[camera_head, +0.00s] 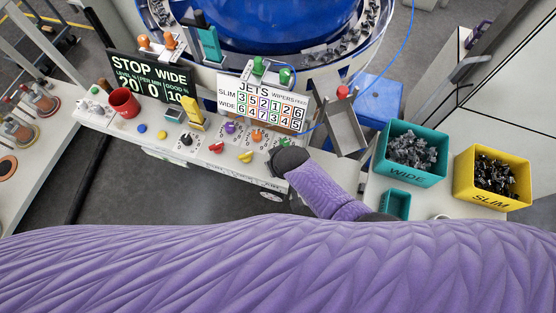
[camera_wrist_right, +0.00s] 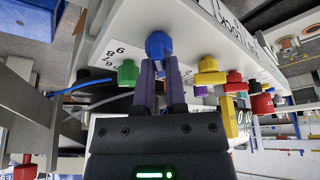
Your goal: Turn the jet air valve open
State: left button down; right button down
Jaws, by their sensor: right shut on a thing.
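In the right wrist view my right gripper (camera_wrist_right: 161,66) is shut on a blue knob (camera_wrist_right: 159,44) at the edge of the white control panel (camera_wrist_right: 122,35). The fingers sit on either side of the knob's lower part. I cannot read a label that names it as the jet air valve. In the head view the dark end of my right arm (camera_head: 289,160) is at the panel's right end and hides the blue knob. A JETS board (camera_head: 262,104) stands behind the panel. My left gripper is not in view.
Near the held knob are a green knob (camera_wrist_right: 127,72), a yellow knob (camera_wrist_right: 208,75) and a red knob (camera_wrist_right: 234,84). Teal WIDE (camera_head: 413,172) and yellow SLIM (camera_head: 493,199) bins stand at right.

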dwell(0.5)
jog(key=c, duration=0.7)
grip_release()
jog(key=shift+r, duration=0.15)
jog(key=p+v, duration=0.6)
jog(key=v, duration=0.3)
jog(key=shift+s+r, duration=0.15)
jog(key=shift+r, duration=0.15)
